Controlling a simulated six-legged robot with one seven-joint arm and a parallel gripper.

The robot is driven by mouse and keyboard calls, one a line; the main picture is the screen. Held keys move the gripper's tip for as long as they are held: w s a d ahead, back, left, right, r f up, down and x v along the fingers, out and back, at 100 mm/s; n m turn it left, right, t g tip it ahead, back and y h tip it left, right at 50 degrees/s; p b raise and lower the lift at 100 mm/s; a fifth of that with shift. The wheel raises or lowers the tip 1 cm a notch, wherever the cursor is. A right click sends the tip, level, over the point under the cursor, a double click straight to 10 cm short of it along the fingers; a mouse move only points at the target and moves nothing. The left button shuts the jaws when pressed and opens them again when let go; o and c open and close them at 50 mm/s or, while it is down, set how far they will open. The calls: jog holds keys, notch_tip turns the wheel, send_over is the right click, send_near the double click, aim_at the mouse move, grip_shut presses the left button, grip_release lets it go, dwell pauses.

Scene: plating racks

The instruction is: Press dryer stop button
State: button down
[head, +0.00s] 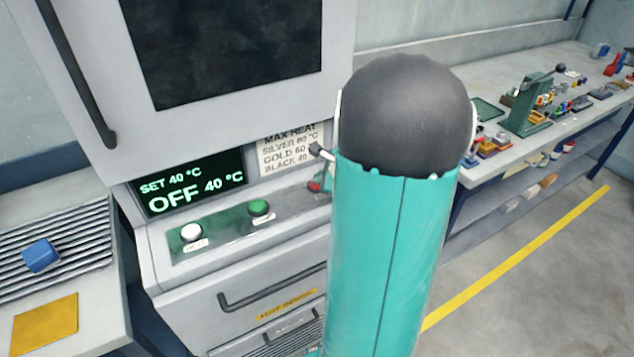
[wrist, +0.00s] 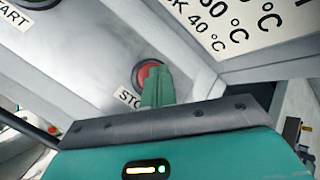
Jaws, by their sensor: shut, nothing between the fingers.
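The red stop button (wrist: 146,75) sits in a dark ring on the dryer's sloped panel, beside a label reading "STO" in the wrist view. My gripper (wrist: 157,75) is shut and empty. Its green fingertips overlap the right part of the button in that view; I cannot tell whether they touch it. In the head view the red button (head: 315,185) shows at the edge of my arm, which hides my gripper. The dryer display (head: 190,188) reads "SET 40 °C" and "OFF 40 °C".
A green button (head: 259,208) and a white button (head: 191,232) share the panel. A drawer handle (head: 268,286) juts out below. A blue block (head: 41,255) lies on the left counter. A cluttered bench (head: 500,165) stands at the right, with clear floor before it.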

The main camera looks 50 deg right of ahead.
jog(key=shift+r, duration=0.9)
jog(key=shift+r, duration=2.55)
